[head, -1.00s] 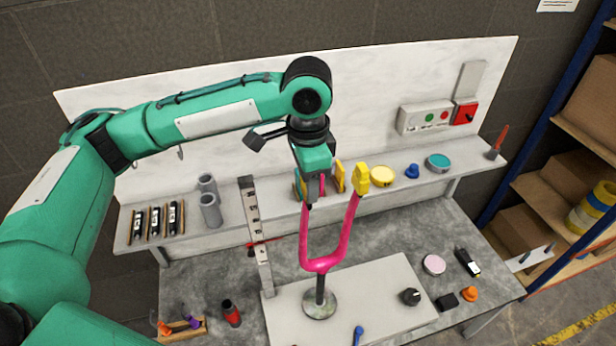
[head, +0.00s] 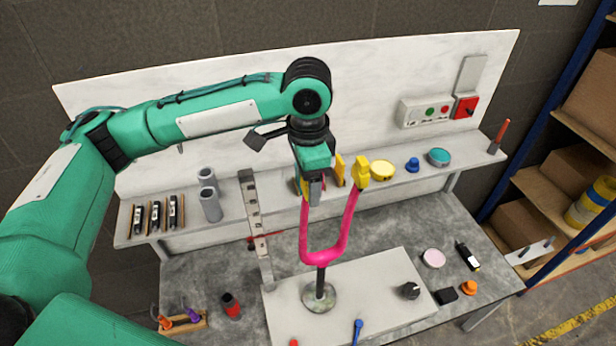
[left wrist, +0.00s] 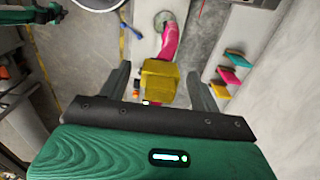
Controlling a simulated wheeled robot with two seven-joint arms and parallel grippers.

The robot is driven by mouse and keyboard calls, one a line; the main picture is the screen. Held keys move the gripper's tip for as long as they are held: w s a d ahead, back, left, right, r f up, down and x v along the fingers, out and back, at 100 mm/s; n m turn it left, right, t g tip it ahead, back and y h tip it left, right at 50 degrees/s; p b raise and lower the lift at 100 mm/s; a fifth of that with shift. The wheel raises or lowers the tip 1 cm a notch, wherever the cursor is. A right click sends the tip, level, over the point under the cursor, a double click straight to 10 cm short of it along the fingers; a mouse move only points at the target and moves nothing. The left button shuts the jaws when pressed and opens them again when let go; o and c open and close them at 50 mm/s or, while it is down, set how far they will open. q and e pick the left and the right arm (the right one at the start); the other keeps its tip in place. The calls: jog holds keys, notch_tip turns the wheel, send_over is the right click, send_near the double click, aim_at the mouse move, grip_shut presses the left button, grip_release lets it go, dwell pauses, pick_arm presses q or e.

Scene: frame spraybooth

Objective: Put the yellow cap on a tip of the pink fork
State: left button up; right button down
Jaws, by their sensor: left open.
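The pink fork (head: 347,230) stands upright on a round grey base (head: 320,297), two tips up. A yellow cap (head: 362,171) is on its right tip. My left gripper (head: 310,192) points down over the left tip and hides most of it. In the left wrist view, another yellow cap (left wrist: 160,82) is between the open fingers, with a gap on each side. It appears to sit on the end of a pink tine (left wrist: 170,42); how deep it is seated I cannot tell. My right gripper is out of view.
A raised shelf behind the fork holds grey tubes (head: 210,203), a yellow tin (head: 383,169), a teal tin (head: 439,157) and upright colour plates, including a yellow plate (head: 340,172). A slotted upright bar (head: 256,225) stands left of the fork. Small items lie on the bench in front.

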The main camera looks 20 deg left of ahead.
pick_arm(q)
notch_tip(320, 180, up, 14)
jog(key=b, duration=0.3)
jog(key=shift+b, duration=0.4)
jog(key=shift+f, duration=0.15)
